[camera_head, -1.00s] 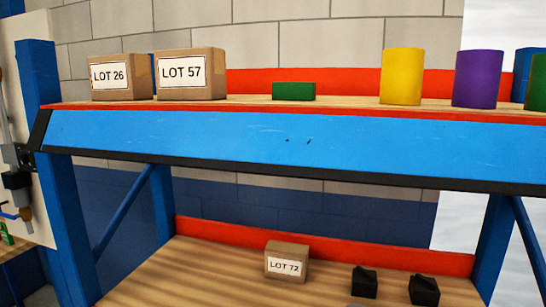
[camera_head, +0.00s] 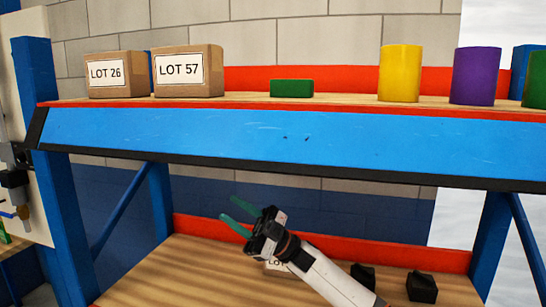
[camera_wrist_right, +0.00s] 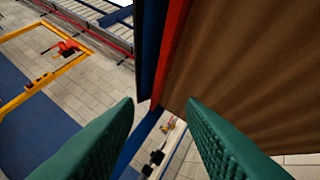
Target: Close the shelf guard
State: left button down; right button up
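The shelf guard (camera_head: 300,142) is a long blue panel with a black lower edge along the front of the upper shelf. It slopes outward and down from the shelf's red front edge. My right gripper (camera_head: 229,208) is below the guard's black edge, left of centre, and apart from it in the picture. Its green fingers point up and left. In the right wrist view my right gripper (camera_wrist_right: 160,101) has its two fingers spread with nothing between them. A brown wooden board (camera_wrist_right: 235,75) with a red and blue edge fills the upper right there. My left gripper is out of view.
On the upper shelf stand two boxes (camera_head: 188,71), a green block (camera_head: 291,88), a yellow cylinder (camera_head: 400,73) and a purple cylinder (camera_head: 474,76). The lower shelf (camera_head: 190,270) holds black bins (camera_head: 422,287) and a box mostly hidden by my arm. Blue posts (camera_head: 62,215) flank the rack.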

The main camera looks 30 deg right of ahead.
jog(key=s+d+r+n+g+y, duration=0.2)
jog(key=s+d+r+n+g, duration=0.3)
jog(key=n+g, duration=0.45)
jog(key=n+g+h+p, duration=0.3)
jog(key=n+g+p, duration=0.3)
jog(key=g, duration=0.2)
send_near(274, 158)
jog(key=w+a+r, duration=0.1)
jog(key=a, duration=0.2)
jog(key=w+a+r, duration=0.1)
jog(key=a, duration=0.1)
jog(key=shift+w+r, duration=0.3)
jog(key=shift+r, duration=0.05)
jog(key=shift+s+a, duration=0.1)
jog(key=shift+a, duration=0.2)
grip_shut()
